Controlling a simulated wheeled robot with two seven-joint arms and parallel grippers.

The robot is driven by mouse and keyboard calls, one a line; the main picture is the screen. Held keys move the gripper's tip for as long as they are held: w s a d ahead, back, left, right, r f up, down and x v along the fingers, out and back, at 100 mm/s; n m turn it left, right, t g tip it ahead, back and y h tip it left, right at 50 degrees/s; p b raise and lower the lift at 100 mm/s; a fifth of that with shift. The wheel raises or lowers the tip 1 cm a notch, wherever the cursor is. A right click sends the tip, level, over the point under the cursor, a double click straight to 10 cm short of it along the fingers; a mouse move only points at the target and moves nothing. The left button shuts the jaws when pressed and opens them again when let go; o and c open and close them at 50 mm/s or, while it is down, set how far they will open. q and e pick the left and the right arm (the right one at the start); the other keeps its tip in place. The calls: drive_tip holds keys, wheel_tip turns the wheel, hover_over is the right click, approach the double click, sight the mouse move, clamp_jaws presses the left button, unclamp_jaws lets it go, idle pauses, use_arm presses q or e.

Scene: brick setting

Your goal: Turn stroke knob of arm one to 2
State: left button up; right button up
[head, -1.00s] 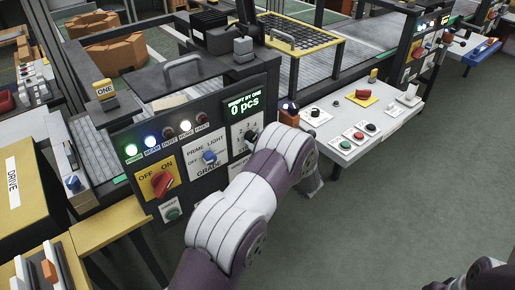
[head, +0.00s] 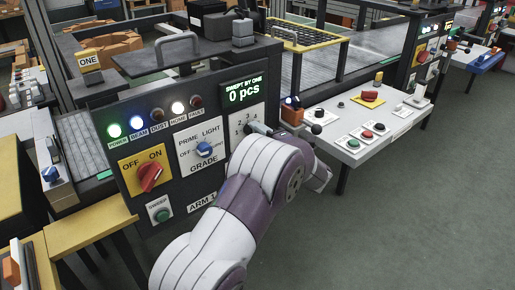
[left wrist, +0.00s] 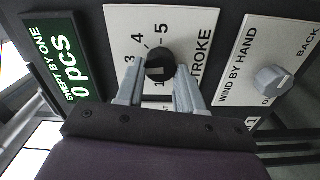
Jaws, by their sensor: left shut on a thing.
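The stroke knob (left wrist: 160,67) is a round black knob on a white plate (left wrist: 196,22) marked STROKE, with 3, 4 and 5 readable around it in the left wrist view. My left gripper (left wrist: 158,82) has one grey finger on each side of the knob and is shut on it. Which number the knob points to is unclear. In the head view my left gripper (head: 262,130) is at the stroke plate (head: 240,118) on the panel labelled ARM 1, and my arm hides the lower plate. My right gripper is not in view.
A display (head: 246,93) reads 0 pcs above the stroke plate. The blue grade knob (head: 204,149) and red off/on switch (head: 151,177) are to its left. A grey wind-by-hand knob (left wrist: 273,80) sits beside it. A white control table (head: 350,152) stands right.

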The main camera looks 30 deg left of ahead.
use_arm(q)
drive_tip(key=shift+f+n+b, duration=0.2)
drive_tip(key=shift+n+b, duration=3.6)
drive_tip(key=shift+b, duration=2.05)
drive_tip(key=o, duration=1)
drive_tip(key=shift+r, duration=0.1)
drive_tip(key=shift+o, duration=0.2)
drive_tip(key=shift+d, duration=0.1)
drive_tip(key=p+v, duration=0.2)
drive_tip(key=v, duration=1)
drive_tip(key=shift+d, duration=0.2)
